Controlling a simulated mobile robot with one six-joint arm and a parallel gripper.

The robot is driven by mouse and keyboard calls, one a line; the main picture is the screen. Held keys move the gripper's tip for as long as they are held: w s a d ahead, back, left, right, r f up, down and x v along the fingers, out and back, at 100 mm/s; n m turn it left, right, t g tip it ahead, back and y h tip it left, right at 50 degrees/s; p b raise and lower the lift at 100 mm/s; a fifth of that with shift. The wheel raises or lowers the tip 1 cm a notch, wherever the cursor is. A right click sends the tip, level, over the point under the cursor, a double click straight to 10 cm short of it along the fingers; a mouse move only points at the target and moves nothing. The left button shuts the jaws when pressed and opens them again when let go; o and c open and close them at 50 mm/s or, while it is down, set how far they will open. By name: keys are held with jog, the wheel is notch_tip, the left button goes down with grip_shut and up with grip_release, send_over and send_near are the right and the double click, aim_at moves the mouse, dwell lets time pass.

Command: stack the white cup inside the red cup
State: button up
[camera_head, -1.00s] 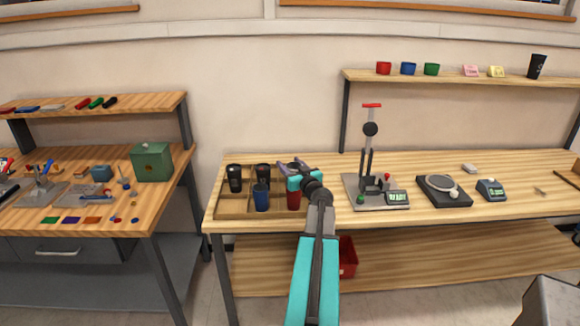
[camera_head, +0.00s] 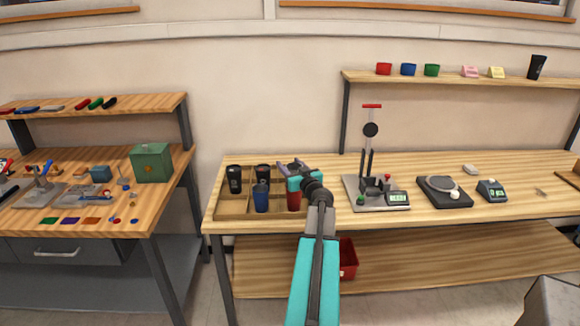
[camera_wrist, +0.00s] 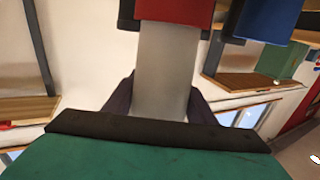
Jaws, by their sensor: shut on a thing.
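The red cup (camera_head: 293,202) stands in the wooden tray (camera_head: 231,214), in its front right part. My gripper (camera_head: 289,166) is over the red cup's place in the head view and covers what is between its fingers. In the wrist view, my gripper (camera_wrist: 158,98) is shut on the white cup (camera_wrist: 167,65), which looks grey in shade. The red cup (camera_wrist: 175,10) shows at the top edge there, and the white cup's far end meets its edge. I cannot tell how far the white cup is inside it.
A blue cup (camera_head: 261,198) stands left of the red cup, also in the wrist view (camera_wrist: 268,20). Dark cups (camera_head: 234,179) stand in the tray's back row. A lever press with a display (camera_head: 397,198) is right of the tray. The bench front between press and scale (camera_head: 444,190) is mostly clear.

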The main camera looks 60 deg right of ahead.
jog(key=shift+f+b, duration=1.75)
jog(key=shift+b, duration=1.25)
dwell(0.7)
jog(key=o, duration=1.3)
jog(key=shift+r, duration=0.2)
jog(key=shift+r+p, duration=0.7)
jog(key=shift+r, duration=3.1)
